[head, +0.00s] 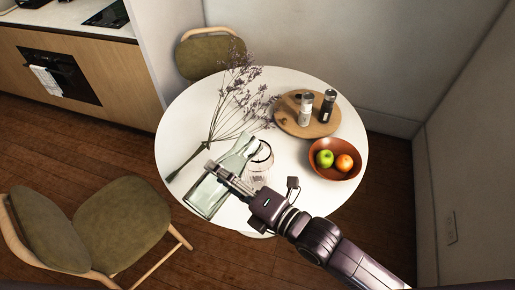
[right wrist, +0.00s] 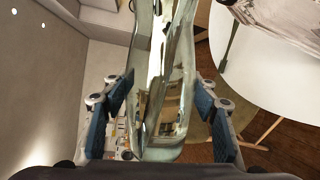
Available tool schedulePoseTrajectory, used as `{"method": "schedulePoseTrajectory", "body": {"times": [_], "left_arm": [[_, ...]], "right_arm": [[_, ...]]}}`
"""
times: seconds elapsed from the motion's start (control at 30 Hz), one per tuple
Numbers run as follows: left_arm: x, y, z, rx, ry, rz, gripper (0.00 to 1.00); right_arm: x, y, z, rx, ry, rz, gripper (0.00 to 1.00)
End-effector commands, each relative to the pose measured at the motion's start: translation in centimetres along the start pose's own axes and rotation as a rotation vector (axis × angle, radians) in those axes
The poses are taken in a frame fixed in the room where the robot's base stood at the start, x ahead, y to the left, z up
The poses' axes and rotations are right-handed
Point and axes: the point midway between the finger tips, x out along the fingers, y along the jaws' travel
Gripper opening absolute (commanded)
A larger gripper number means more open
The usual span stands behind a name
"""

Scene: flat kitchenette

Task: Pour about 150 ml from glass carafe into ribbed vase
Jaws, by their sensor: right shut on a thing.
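The glass carafe (head: 206,197) is clear and pale green. It is tilted over the near left part of the table, with its neck pointing to the upper right beside the ribbed vase's mouth. My right gripper (head: 222,177) is shut on the carafe; in the right wrist view the carafe (right wrist: 162,95) stands between the blue finger pads. The ribbed vase (head: 261,160) is clear glass on the table, just right of the carafe's neck, and partly hidden by it and my gripper. I cannot tell whether liquid is flowing. My left gripper is not in view.
The round white table (head: 190,112) holds dried purple flowers (head: 243,103), a wooden board (head: 290,123) with two grinders, and an orange bowl (head: 322,167) with fruit. Chairs stand at the lower left (head: 118,220) and at the back (head: 210,57). Walls close the right side.

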Motion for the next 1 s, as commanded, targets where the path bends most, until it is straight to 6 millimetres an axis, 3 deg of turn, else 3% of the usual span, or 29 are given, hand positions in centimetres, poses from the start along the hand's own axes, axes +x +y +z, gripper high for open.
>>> {"method": "schedulePoseTrajectory", "body": {"times": [1.0], "left_arm": [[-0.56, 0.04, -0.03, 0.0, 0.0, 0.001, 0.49]], "right_arm": [[-0.02, 0.85, 0.21, 0.035, 0.003, 0.009, 0.0]]}}
